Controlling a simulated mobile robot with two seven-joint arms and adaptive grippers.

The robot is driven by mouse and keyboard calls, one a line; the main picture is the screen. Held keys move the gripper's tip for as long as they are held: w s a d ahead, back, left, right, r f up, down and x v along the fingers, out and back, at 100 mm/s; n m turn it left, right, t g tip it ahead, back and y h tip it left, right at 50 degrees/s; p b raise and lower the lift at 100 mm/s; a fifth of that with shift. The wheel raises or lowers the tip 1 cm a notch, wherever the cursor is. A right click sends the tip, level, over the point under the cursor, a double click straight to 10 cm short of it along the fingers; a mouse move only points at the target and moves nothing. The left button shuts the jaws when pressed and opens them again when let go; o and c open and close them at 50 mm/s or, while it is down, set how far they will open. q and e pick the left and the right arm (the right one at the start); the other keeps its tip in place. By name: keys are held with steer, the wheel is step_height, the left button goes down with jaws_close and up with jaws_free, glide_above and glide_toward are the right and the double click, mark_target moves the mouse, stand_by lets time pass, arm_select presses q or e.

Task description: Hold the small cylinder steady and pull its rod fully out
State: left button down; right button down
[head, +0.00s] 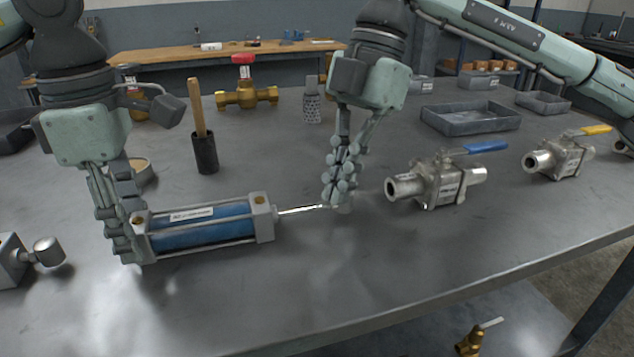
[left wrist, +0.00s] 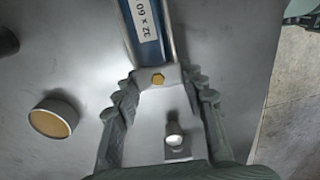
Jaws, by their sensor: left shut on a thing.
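The small cylinder (head: 205,233) has a blue barrel, grey end caps and a label, and lies on the grey table. My left gripper (head: 132,255) is shut on its left end cap; the left wrist view shows the fingers (left wrist: 158,88) on both sides of the cap (left wrist: 165,75), which has a brass plug. The thin bright rod (head: 302,209) sticks out of the right end cap, with a length of it exposed. My right gripper (head: 340,200) is at the rod's outer end, fingertips low and close together. They hide the rod's tip, so its grip is unclear.
A steel valve with a blue lever (head: 440,182) stands close right of my right gripper. A brass valve (head: 246,95) is further back. The table in front is clear.

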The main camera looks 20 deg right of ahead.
steer(key=shift+d, duration=0.1)
steer(key=v, duration=1)
arm_select(q)
steer(key=c, duration=0.8)
jaws_free()
steer(key=shift+c, duration=0.2)
steer(key=shift+r, duration=0.1)
